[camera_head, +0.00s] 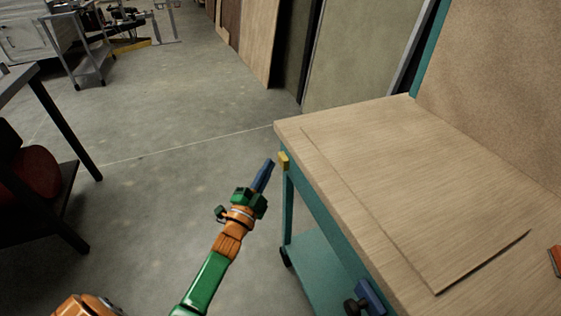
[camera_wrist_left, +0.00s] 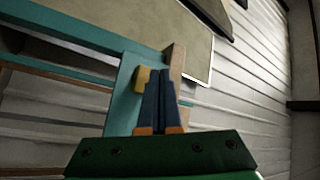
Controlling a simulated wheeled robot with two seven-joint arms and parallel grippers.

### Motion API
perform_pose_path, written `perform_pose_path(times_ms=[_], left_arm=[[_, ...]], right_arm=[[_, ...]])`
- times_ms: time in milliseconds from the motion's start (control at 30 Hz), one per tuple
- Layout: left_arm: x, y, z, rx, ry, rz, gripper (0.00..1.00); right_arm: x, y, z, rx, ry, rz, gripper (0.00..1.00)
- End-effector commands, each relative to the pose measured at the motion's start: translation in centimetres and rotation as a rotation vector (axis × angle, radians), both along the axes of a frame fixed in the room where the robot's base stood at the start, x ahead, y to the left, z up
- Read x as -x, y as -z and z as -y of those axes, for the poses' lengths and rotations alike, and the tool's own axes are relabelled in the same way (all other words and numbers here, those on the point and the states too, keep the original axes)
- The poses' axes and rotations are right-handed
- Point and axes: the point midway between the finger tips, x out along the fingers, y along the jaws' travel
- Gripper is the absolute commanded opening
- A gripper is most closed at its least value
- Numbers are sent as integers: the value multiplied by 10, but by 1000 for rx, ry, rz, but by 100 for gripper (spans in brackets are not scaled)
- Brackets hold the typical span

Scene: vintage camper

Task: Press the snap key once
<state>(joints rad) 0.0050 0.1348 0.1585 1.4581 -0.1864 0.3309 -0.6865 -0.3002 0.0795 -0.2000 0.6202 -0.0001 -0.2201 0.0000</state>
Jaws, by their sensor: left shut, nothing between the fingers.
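A small yellow block (camera_head: 284,161), which looks like the snap key, sits on the teal side of the workbench near its far left corner, just under the wooden top. My left gripper (camera_head: 270,164) is shut and empty. Its blue fingertips are just left of the yellow block in the head view. In the left wrist view, the closed blue fingers (camera_wrist_left: 161,78) point at the teal post, and the yellow block (camera_wrist_left: 142,79) shows just left of them, near the tips. I cannot tell whether they touch.
The workbench (camera_head: 360,150) has a wooden top with a thin board on it. A blue part with a black knob (camera_head: 364,298) is on its front side. An orange item (camera_head: 556,260) is at the right edge.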

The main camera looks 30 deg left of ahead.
Motion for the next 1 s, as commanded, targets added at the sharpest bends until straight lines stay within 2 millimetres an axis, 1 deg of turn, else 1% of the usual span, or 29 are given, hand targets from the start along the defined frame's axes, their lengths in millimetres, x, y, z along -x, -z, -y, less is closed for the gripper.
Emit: perform_pose_path(times_ms=[733, 1000], left_arm=[[0, 0, 0, 0, 0, 0, 0], [-6, 0, 5, 1, 0, 0, 0]], right_arm=[[0, 0, 0, 0, 0, 0, 50], [0, 2, 0, 0, 0, 0, 50]])
